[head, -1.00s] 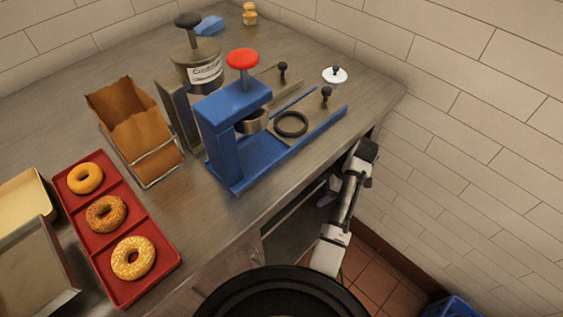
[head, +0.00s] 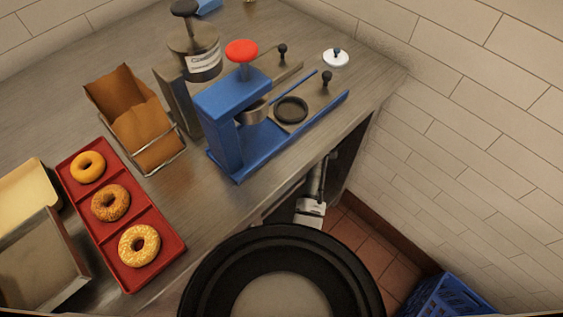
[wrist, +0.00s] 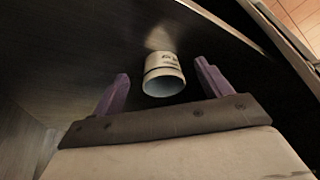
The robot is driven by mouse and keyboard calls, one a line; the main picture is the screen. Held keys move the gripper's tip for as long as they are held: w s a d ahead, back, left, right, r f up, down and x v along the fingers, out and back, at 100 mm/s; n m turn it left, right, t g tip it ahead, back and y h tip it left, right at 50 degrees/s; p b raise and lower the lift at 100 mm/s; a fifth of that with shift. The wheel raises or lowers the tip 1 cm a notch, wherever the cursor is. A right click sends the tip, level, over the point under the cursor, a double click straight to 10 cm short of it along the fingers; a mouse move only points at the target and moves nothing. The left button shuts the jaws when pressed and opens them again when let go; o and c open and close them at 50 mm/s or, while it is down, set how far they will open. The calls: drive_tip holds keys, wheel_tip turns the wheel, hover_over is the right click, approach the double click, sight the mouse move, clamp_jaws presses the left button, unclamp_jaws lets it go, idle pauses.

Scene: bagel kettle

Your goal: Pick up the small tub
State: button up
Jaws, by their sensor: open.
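The small tub (wrist: 163,74) shows in the wrist view as a pale cylinder with dark lettering and a bluish end facing the camera. It is on a dark surface inside what looks like the space under the counter. My gripper (wrist: 162,82) is open, with one purple finger on each side of the tub in the picture. I cannot tell how far the tub still is from the fingertips; no contact shows. In the head view my arm reaches under the counter, and the gripper and tub are hidden there.
The counter (head: 230,205) overhangs my arm. On it stand a blue press (head: 228,125), a red tray (head: 165,262) with bagels and a paper bag in a rack (head: 140,118). Dark cabinet walls surround the gripper. A blue crate (head: 450,300) is on the floor at right.

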drive_tip(key=a, duration=0.1)
drive_tip(key=a+f+p, duration=0.1)
drive_tip(key=a, duration=0.1)
drive_tip(key=shift+w+a+f, duration=0.1)
drive_tip(key=shift+a+f, duration=0.05)
drive_tip(key=shift+f, duration=0.15)
drive_tip(key=shift+a+f, duration=0.15)
drive_tip(key=shift+f, duration=0.45)
drive_tip(key=c, duration=1.1)
drive_tip(key=shift+o, duration=0.2)
drive_tip(key=shift+w+r, duration=0.1)
